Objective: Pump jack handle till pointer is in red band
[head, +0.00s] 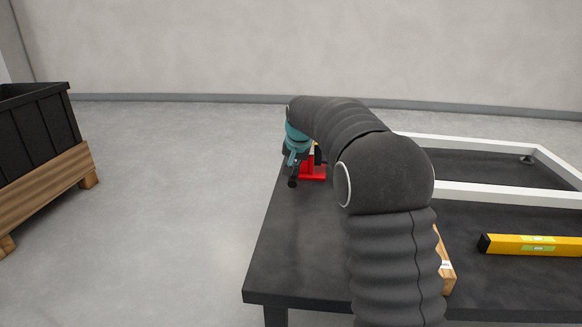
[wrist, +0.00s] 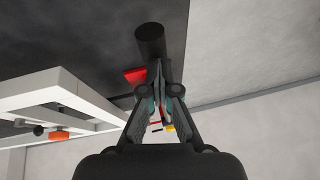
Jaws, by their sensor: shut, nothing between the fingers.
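The red jack (head: 313,172) stands near the table's far left edge, partly hidden behind my arm and gripper. Its base also shows in the wrist view (wrist: 135,76) as a small red patch. A dark handle end (head: 292,183) sticks out at the jack's left; in the wrist view a dark cylinder (wrist: 150,40), likely this handle, lies just past my fingertips. My gripper (head: 291,164) is beside the jack, its fingers (wrist: 158,72) together with nothing held. Whether they touch the handle I cannot tell. The pointer and red band cannot be made out.
A white frame (head: 480,190) lies on the right of the dark table (head: 290,260). A yellow level (head: 535,244) and a wooden block (head: 446,270) are nearer. A black crate (head: 40,130) on wood stands at left. Floor between crate and table is clear.

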